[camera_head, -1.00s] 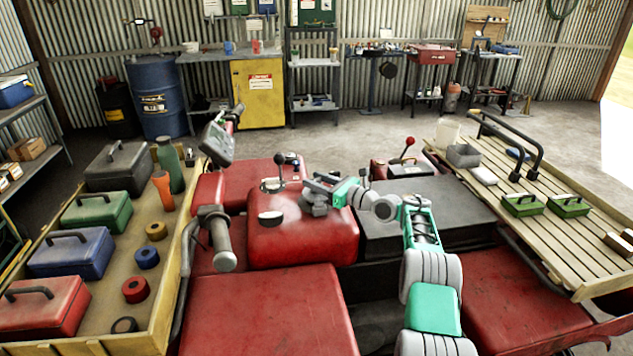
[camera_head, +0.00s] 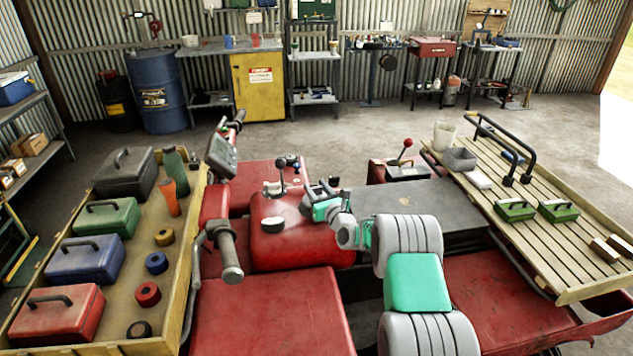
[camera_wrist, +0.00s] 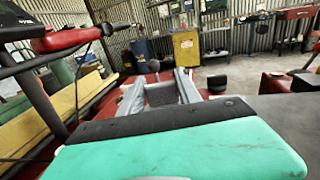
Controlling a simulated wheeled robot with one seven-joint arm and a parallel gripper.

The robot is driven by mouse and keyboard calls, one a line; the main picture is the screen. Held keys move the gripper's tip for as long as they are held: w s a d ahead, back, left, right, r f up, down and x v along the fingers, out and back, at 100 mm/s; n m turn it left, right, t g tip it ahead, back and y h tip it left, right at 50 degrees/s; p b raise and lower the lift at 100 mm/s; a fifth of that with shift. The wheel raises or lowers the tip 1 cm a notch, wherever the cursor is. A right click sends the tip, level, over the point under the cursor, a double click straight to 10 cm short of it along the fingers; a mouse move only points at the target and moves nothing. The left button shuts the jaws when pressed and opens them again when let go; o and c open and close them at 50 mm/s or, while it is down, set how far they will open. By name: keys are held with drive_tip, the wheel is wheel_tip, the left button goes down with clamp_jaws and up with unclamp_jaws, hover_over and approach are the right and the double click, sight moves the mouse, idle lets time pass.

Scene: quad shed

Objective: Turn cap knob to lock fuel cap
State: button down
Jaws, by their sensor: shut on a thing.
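The red fuel tank (camera_head: 300,245) of the quad is in the middle of the head view. My gripper (camera_head: 305,190) is at the tank's top, its jaws small and partly hidden by my wrist. In the wrist view my gripper (camera_wrist: 160,88) has a finger on each side of a dark grey block, which looks like the cap knob (camera_wrist: 160,95). The jaws are shut on it. The fuel cap under it is hidden, and I cannot tell how far the knob is turned.
A dark round fitting (camera_head: 272,224) and a black-knobbed lever (camera_head: 281,165) are close left of my gripper. The handlebar grip (camera_head: 230,255) stands further left. A black seat (camera_head: 425,215) lies right. Wooden racks with boxes flank both sides.

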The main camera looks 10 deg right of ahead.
drive_tip(key=shift+a+r+m+h+p, duration=0.1)
drive_tip(key=shift+m+h+p, duration=0.6)
drive_tip(key=shift+h, duration=0.4)
drive_tip(key=c, duration=0.8)
unclamp_jaws()
drive_tip(key=shift+c, duration=0.2)
drive_tip(key=s, duration=0.2)
drive_tip(key=s+b, duration=0.1)
drive_tip(key=s, duration=0.2)
drive_tip(key=s+d+b, duration=0.1)
drive_tip(key=s, duration=0.1)
drive_tip(key=shift+s+d, duration=0.1)
drive_tip(key=shift+s, duration=0.25)
